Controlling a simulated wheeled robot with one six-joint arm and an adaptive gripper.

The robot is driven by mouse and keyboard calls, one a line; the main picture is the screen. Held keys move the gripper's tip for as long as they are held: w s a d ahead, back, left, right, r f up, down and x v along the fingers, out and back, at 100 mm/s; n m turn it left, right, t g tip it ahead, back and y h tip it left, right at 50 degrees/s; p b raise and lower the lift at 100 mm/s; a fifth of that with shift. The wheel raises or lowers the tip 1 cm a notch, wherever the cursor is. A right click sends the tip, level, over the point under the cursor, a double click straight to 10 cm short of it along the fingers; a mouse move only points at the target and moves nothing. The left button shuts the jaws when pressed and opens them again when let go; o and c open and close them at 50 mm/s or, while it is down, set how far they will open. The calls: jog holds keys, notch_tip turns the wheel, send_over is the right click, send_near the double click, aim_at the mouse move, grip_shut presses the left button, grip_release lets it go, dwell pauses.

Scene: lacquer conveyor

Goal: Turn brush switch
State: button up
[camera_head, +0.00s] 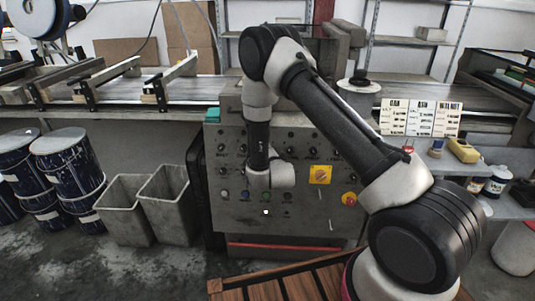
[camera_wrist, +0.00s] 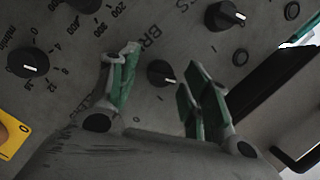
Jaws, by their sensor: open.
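The grey control panel (camera_head: 225,135) stands in front of me with rows of black knobs. In the wrist view a small black knob (camera_wrist: 160,73) with a white pointer line sits between my fingers, beside lettering of which "BR" shows. My gripper (camera_wrist: 158,66) is open, with green-padded fingers on either side of this knob. I cannot tell whether either finger touches it. In the head view my wrist is close to the panel's middle and hides the fingers and this knob.
Other knobs lie close by: a scaled one (camera_wrist: 28,62) at left and another (camera_wrist: 224,15) at upper right. A yellow plate (camera_head: 320,174) and a red button (camera_head: 349,199) are on the panel. A slatted wooden surface (camera_head: 290,284) lies in front; grey bins (camera_head: 170,205) stand left.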

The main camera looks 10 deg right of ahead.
jog(key=v, duration=1.2)
